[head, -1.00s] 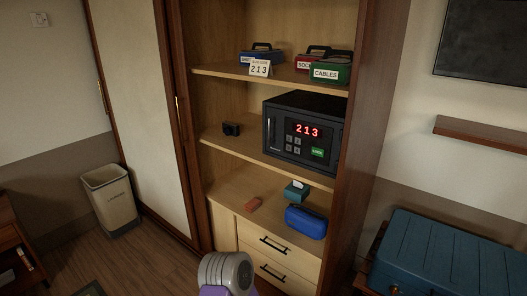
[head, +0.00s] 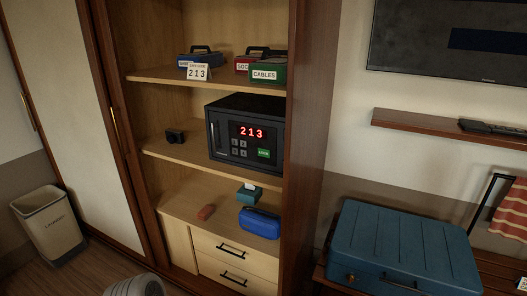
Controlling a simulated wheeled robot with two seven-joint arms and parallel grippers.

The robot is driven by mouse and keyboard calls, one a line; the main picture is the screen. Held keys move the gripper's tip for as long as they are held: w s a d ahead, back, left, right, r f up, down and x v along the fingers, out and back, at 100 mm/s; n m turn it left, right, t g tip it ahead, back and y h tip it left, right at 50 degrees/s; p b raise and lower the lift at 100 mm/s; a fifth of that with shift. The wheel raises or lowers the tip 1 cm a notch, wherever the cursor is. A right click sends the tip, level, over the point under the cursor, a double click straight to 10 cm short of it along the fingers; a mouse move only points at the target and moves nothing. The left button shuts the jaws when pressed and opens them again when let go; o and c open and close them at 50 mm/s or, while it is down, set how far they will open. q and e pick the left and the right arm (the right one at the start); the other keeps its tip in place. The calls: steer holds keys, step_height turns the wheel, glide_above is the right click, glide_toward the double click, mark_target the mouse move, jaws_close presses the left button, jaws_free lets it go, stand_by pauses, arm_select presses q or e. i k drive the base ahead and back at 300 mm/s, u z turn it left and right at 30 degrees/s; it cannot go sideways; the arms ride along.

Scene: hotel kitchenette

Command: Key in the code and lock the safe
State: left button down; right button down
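The black safe (head: 246,132) stands on the middle shelf of the open wardrobe, with its door shut. Its red display (head: 251,133) reads 213. Small grey keys (head: 239,148) sit below the display, and a green button (head: 263,153) is at their right; its lettering is too small to read surely. A white card (head: 197,72) on the shelf above also shows 213. A grey rounded part of my own arm (head: 135,287) shows at the bottom edge. Neither gripper's fingers are in view.
Labelled boxes, one reading CABLES (head: 266,75), stand on the top shelf. A blue case (head: 259,222), teal tissue box (head: 249,192) and reddish block (head: 206,212) lie below. A blue suitcase (head: 400,245) and bin (head: 49,223) flank the wardrobe.

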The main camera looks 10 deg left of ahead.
mark_target(261, 153)
steer(key=i, duration=0.9)
